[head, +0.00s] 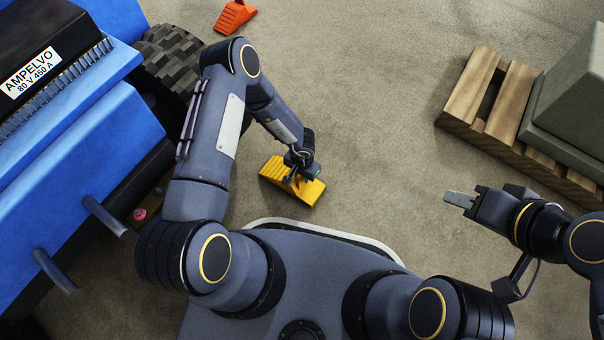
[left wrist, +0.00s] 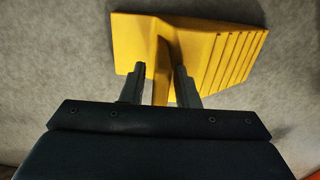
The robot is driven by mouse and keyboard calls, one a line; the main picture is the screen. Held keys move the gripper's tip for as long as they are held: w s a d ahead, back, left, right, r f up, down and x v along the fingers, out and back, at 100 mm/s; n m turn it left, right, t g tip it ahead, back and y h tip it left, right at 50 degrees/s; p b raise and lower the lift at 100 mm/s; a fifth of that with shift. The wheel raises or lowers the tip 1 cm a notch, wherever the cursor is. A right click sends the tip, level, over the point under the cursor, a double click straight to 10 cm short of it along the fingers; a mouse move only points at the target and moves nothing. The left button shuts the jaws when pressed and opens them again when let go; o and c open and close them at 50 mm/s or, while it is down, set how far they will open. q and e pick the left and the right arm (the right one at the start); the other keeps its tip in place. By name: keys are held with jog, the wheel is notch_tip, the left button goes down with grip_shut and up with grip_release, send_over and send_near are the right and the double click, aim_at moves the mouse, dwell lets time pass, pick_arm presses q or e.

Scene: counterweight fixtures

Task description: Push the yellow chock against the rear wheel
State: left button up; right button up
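The yellow chock (head: 272,172) lies on the floor in front of my base, to the right of the blue truck and apart from its wheel. My left gripper (head: 291,178) is over the chock. In the left wrist view, the fingers (left wrist: 160,88) are open, one on each side of a narrow yellow ridge, with small gaps showing; the ribbed slope of the chock (left wrist: 228,55) is at right. The treaded wheel (head: 172,58) is at upper left, partly hidden by my left arm. My right gripper (head: 460,198) is off to the right, holding nothing visible; its finger opening is unclear.
The blue truck (head: 90,150) fills the left side, with rods jutting from its lower edge. An orange chock (head: 235,16) lies beyond the wheel. A wooden pallet (head: 470,85) with a grey block (head: 575,95) stands at right. The floor between is clear.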

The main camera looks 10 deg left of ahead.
pick_arm(q)
jog(key=shift+o, duration=0.8)
